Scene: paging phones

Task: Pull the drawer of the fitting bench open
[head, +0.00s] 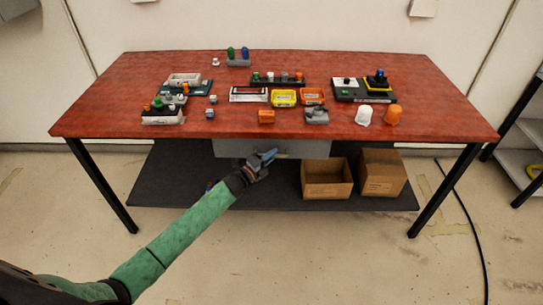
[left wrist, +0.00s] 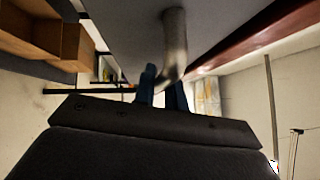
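The fitting bench (head: 425,110) has a red top and black legs. Its grey drawer (head: 310,148) hangs under the front edge of the top and looks closed. My left gripper (head: 268,155) is at the drawer front, a little left of its middle. In the left wrist view the metal handle (left wrist: 174,45) stands out from the grey drawer face (left wrist: 130,30) and runs down between the two dark blue fingers of my left gripper (left wrist: 165,92). The fingers are close together on it; their contact is partly hidden. My right gripper is not in view.
The floor in front is clear; a cable (head: 473,225) lies right.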

